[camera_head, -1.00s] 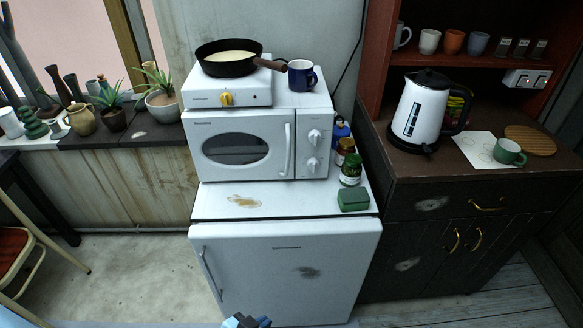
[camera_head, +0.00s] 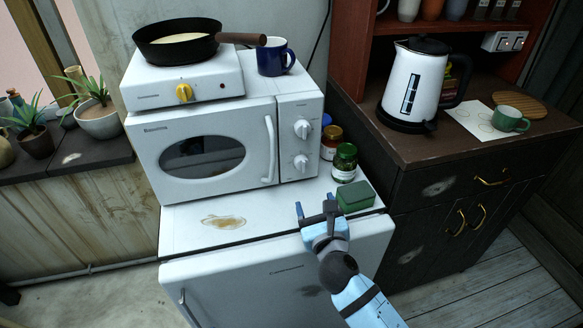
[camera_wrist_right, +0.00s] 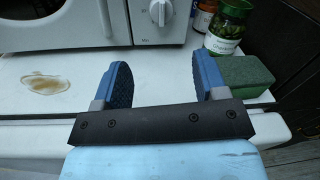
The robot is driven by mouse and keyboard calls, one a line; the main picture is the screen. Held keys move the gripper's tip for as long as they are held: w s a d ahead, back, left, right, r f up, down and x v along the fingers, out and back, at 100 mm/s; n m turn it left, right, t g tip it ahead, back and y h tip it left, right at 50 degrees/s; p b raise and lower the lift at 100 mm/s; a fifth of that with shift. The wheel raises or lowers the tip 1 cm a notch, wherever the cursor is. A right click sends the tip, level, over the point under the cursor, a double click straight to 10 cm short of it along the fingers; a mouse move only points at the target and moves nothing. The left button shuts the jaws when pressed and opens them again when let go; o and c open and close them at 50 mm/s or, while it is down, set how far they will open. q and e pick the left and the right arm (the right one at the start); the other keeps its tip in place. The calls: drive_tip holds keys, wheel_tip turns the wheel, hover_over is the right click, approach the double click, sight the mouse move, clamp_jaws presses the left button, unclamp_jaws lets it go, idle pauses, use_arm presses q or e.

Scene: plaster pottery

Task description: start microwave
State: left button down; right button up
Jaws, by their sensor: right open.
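The white microwave (camera_head: 204,158) stands on the small white fridge, its door shut, with an oval dark window and a vertical handle (camera_head: 270,149). Its two round knobs sit on the right panel: an upper knob (camera_head: 302,128) and a lower knob (camera_head: 301,162). In the right wrist view the lower knob (camera_wrist_right: 161,12) is at the top, partly cut off. My right gripper (camera_head: 316,208) is open and empty over the fridge's front edge, below and in front of the knobs and apart from them. Its blue fingers (camera_wrist_right: 161,82) are spread in the wrist view. My left gripper is not seen.
A green sponge (camera_head: 355,196) and jars (camera_head: 344,163) stand right of the gripper. A hot plate (camera_head: 183,80) with a pan (camera_head: 178,45) and a blue mug (camera_head: 275,58) are on the microwave. A kettle (camera_head: 411,85) is on the right cabinet. A brown stain (camera_head: 223,222) marks the fridge top.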

sight(303, 167)
drive_tip(key=b+x, duration=0.1)
drive_tip(key=x, duration=1.2)
drive_tip(key=shift+w+r, duration=0.1)
drive_tip(key=c, duration=0.9)
